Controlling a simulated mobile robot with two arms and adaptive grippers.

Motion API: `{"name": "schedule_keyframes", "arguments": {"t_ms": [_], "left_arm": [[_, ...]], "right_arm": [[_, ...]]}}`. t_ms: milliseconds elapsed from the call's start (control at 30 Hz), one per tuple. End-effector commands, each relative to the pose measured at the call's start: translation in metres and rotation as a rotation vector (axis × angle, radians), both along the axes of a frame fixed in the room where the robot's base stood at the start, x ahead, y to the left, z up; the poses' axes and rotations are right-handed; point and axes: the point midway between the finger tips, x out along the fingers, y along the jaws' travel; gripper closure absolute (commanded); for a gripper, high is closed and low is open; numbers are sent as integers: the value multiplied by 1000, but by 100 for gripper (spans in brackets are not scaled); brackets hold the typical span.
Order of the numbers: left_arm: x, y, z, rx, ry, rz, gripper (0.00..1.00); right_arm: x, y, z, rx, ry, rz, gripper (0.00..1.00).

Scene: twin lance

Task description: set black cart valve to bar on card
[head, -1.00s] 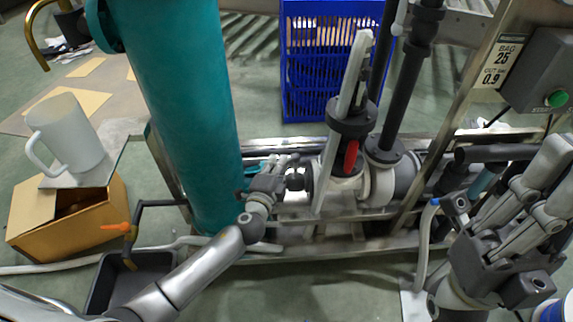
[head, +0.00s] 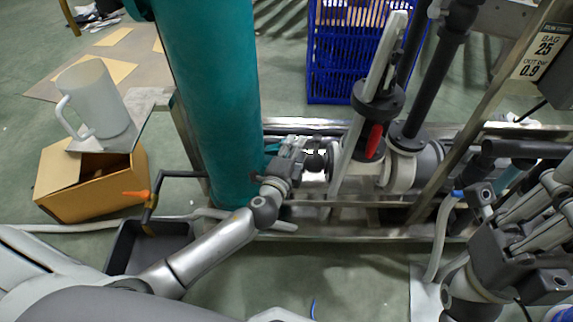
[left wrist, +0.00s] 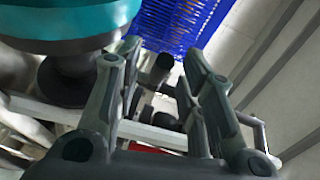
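A card (head: 543,52) on the slanted metal post reads "BAG 25" and "OUT" with 0.9; its small unit print is hard to read. A black flanged valve body (head: 378,101) with a red handle (head: 373,141) stands on the pipework at centre. My left gripper (head: 302,152) is beside the teal column, left of a small dark knob (head: 316,162). In the left wrist view its fingers (left wrist: 168,85) are apart, with a dark round stub (left wrist: 161,68) seen beyond them. My right gripper (head: 535,195) is at the right edge, fingers spread, holding nothing visible.
The teal column (head: 207,95) stands close by my left gripper. A pale bar (head: 366,105) rises beside the valve. A blue crate (head: 335,75) is behind. A mug (head: 98,100), cardboard box (head: 90,185) and dark tray (head: 150,243) are at left. A blue-tipped hose (head: 445,225) hangs near my right gripper.

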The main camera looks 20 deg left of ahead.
Motion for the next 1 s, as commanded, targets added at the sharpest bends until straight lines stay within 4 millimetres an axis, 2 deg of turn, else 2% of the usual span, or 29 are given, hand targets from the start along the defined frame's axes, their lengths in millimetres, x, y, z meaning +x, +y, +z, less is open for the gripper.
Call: {"name": "schedule_keyframes", "arguments": {"t_ms": [300,500,700,1000], "left_arm": [[-62,0,7,-1,3,0,64],[-87,0,11,0,2,1,64],[-96,0,13,0,1,1,64],[-97,0,13,0,1,1,64]], "right_arm": [[0,0,0,0,2,1,100],[0,0,0,0,2,1,100],[0,0,0,0,2,1,100],[0,0,0,0,2,1,100]]}}
